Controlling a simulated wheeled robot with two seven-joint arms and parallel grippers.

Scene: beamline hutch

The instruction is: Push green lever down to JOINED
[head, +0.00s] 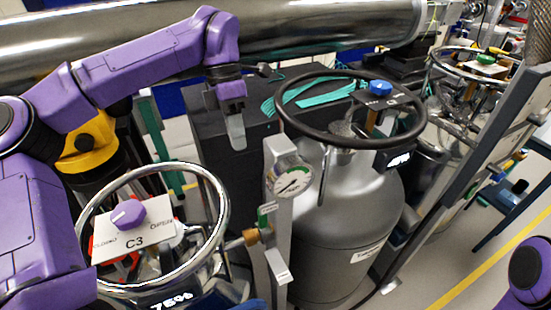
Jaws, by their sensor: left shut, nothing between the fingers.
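A small green lever (265,211) shows on a grey upright post (280,200), low in front of the middle tank. Its label is too small to read, so I cannot tell its setting. A brass fitting (244,239) sits just below and left of it. My left gripper (236,140) points down, shut and empty, above and left of the lever and apart from it. Of my right arm only a purple part shows at the lower right edge; its gripper is out of view.
A round gauge (290,178) sits on the post above the lever. A grey tank (345,215) with a black ring (290,118) stands behind it. A dark block (190,120) is behind my gripper.

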